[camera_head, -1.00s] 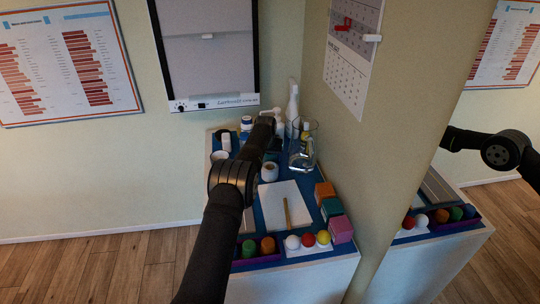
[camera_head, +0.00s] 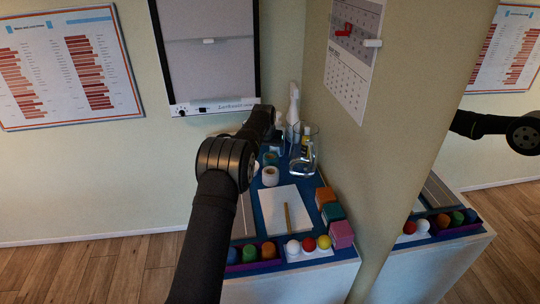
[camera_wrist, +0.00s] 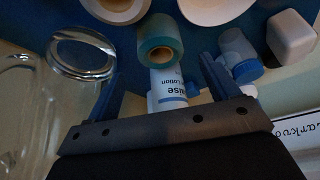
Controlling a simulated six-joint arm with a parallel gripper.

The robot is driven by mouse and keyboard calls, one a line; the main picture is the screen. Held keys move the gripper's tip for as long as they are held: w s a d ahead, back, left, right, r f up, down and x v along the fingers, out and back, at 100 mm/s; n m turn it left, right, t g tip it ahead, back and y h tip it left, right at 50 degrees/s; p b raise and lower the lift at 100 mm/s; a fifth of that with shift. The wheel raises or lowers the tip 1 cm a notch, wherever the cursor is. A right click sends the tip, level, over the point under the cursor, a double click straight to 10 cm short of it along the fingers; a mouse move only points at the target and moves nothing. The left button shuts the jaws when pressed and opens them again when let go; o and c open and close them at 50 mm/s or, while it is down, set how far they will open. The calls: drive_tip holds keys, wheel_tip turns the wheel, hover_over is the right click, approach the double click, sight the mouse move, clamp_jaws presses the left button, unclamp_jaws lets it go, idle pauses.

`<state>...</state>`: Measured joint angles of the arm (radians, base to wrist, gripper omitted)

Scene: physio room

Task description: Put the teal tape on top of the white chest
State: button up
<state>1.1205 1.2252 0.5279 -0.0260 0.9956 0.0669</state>
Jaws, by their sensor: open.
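The teal tape (camera_wrist: 160,42) is a short roll with a pale core. In the wrist view it lies ahead of my open, empty gripper (camera_wrist: 160,70), roughly centred between the fingers and apart from them. In the head view the tape (camera_head: 269,158) shows beside my arm, behind a white roll (camera_head: 270,176); my fingers are mostly hidden there. A white lotion bottle (camera_wrist: 168,88) lies or stands between the fingers in the wrist picture; contact cannot be told. A white cabinet (camera_head: 300,284) carries the blue top; a small white box (camera_wrist: 292,38) shows at the wrist view's right. Which is the chest is unclear.
A clear glass jug (camera_head: 303,150) stands close right of my gripper, by the wall. A clear bottle with a blue cap (camera_wrist: 240,55) is near the right finger.

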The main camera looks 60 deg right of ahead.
sight(271, 161)
drive_tip(key=shift+v, duration=1.95)
drive_tip(key=x, duration=1.2)
drive_tip(key=shift+f, duration=0.15)
drive_tip(key=shift+a+r, duration=0.1)
drive_tip(key=shift+r, duration=0.15)
